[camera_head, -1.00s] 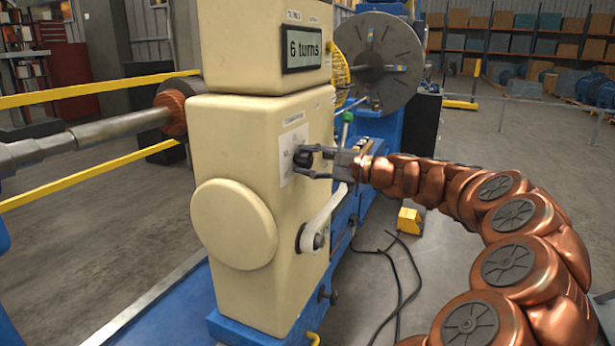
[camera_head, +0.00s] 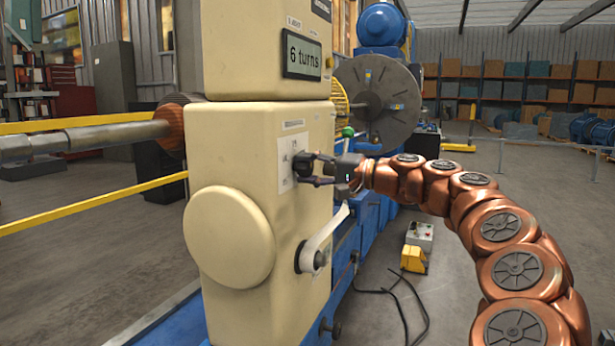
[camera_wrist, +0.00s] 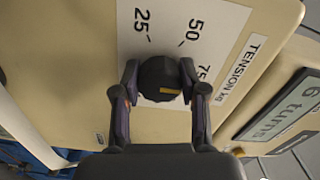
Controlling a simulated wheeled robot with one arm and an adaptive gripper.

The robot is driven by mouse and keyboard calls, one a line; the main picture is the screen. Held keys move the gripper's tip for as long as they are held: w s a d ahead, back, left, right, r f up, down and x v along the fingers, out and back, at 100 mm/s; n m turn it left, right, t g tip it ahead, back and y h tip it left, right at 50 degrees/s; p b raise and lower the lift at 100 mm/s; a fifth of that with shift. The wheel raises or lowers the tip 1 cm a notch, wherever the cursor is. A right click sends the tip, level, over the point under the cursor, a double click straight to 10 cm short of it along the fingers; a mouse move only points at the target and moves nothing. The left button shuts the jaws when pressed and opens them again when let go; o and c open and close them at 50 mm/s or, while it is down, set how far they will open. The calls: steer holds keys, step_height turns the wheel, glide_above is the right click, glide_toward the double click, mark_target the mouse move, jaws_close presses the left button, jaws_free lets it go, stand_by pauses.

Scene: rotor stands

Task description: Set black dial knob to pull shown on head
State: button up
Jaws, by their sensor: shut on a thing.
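The black dial knob (camera_head: 302,164) sits on a white scale plate (camera_head: 286,178) on the cream machine housing. In the wrist view the knob (camera_wrist: 158,72) carries a short orange mark on its lower side. The scale plate (camera_wrist: 218,25) reads 25, 50 and 75, the last partly covered, beside a "TENSION kg" label (camera_wrist: 240,72). My gripper (camera_head: 310,170) is shut on the knob, and in the wrist view its fingers (camera_wrist: 159,80) touch opposite sides. The display (camera_head: 302,56) on the upper box reads "6 turns"; no pull value is readable there.
A pale crank handle (camera_head: 325,238) sticks out just below my gripper. A green-knobbed lever (camera_head: 347,132) and a grey disc (camera_head: 378,100) are behind. A yellow pedal box (camera_head: 413,257) and black cable lie on the floor. Open floor is at right.

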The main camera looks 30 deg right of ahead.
stand_by(0.4)
steer(key=o, duration=1.2)
steer(key=shift+c, duration=0.2)
steer(key=shift+s, duration=0.1)
steer(key=v, duration=1.2)
